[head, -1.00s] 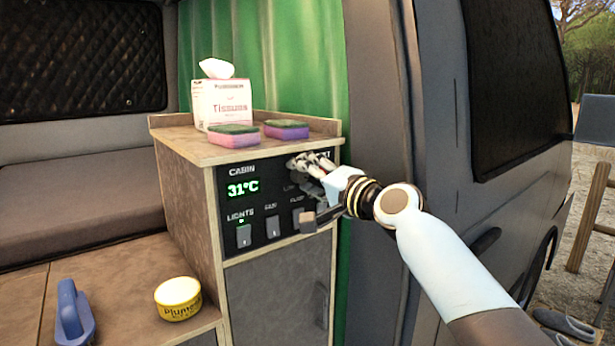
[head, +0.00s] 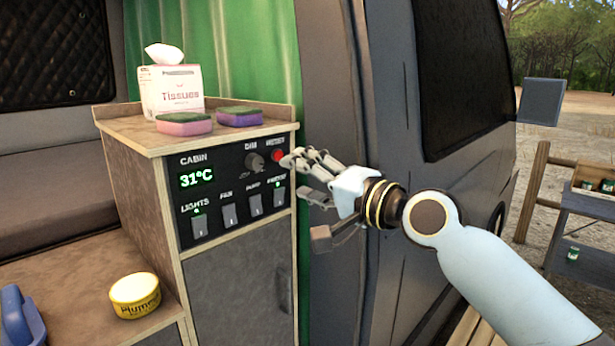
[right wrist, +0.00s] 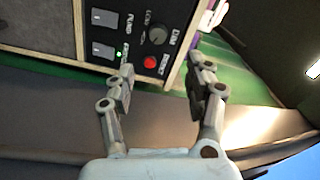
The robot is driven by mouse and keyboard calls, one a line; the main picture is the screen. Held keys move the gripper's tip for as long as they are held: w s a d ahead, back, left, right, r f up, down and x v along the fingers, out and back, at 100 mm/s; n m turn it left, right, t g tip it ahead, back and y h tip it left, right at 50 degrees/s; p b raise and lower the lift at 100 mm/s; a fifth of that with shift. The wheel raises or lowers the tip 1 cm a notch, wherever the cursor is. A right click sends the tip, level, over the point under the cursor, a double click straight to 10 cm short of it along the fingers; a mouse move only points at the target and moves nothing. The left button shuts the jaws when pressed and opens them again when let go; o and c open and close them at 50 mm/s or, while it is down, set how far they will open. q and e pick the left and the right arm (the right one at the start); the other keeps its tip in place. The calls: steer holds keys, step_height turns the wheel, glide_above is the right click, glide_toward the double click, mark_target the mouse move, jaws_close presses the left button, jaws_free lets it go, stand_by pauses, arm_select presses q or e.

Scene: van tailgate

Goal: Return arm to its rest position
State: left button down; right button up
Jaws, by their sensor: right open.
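My right gripper (head: 303,178) is open and empty, just right of the control panel (head: 212,240). Its fingers point left, and one fingertip overlaps the panel's right edge in the head view. In the right wrist view the two fingers (right wrist: 160,72) are spread apart with nothing between them, and the panel lies beyond them. The panel has a display (head: 196,177) reading 31°C, a dim knob (head: 254,161), a red button (head: 278,156) and a row of switches. Green lights glow above the lights switch (head: 200,228) and the rightmost switch (head: 279,195). My left gripper is out of view.
A yellow tin (head: 135,296) and a blue object (head: 20,318) are on the lower surface. The van's side (head: 395,150) stands close behind my right arm.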

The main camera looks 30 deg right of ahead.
steer(key=shift+s+d, duration=0.1)
steer(key=shift+s, duration=0.25)
